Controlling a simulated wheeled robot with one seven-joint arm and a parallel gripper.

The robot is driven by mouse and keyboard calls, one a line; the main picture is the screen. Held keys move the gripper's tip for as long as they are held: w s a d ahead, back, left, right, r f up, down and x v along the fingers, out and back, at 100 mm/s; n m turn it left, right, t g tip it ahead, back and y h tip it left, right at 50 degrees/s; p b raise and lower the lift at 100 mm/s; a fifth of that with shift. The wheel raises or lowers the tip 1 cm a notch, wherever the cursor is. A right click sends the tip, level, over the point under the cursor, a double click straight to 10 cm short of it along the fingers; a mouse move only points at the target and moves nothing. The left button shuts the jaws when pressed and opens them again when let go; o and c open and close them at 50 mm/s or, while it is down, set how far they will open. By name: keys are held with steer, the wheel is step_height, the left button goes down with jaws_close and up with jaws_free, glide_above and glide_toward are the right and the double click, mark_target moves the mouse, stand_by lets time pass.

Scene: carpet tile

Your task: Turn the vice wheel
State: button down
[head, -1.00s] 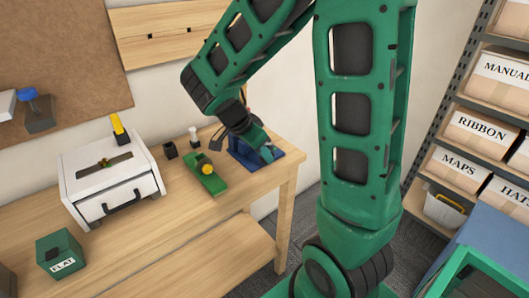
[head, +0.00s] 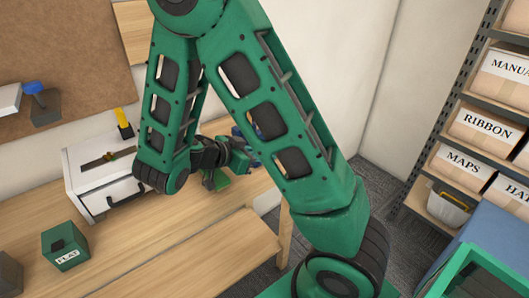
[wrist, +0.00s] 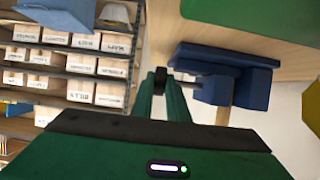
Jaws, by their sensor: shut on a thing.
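The blue vice (wrist: 222,82) is on the wooden bench. In the wrist view its body and a thin grey screw (wrist: 188,83) show to the right of my fingers. My gripper (wrist: 160,85) is shut on a small dark piece (wrist: 160,76) at the outer end of that screw. This looks like the vice wheel, seen edge-on and mostly hidden by the fingers. In the head view my gripper (head: 238,160) is at the right part of the bench, and my arm hides most of the vice.
A white box with a drawer (head: 90,180) and a green box (head: 65,245) stand on the bench (head: 150,240). Shelves of labelled boxes (head: 485,130) stand at the right.

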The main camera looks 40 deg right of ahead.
steer(key=shift+w+a+f, duration=0.1)
steer(key=shift+w+a, duration=0.05)
steer(key=c, duration=1.7)
jaws_free()
steer(key=shift+f, duration=0.1)
steer(key=v, duration=1)
steer(key=shift+a, duration=0.3)
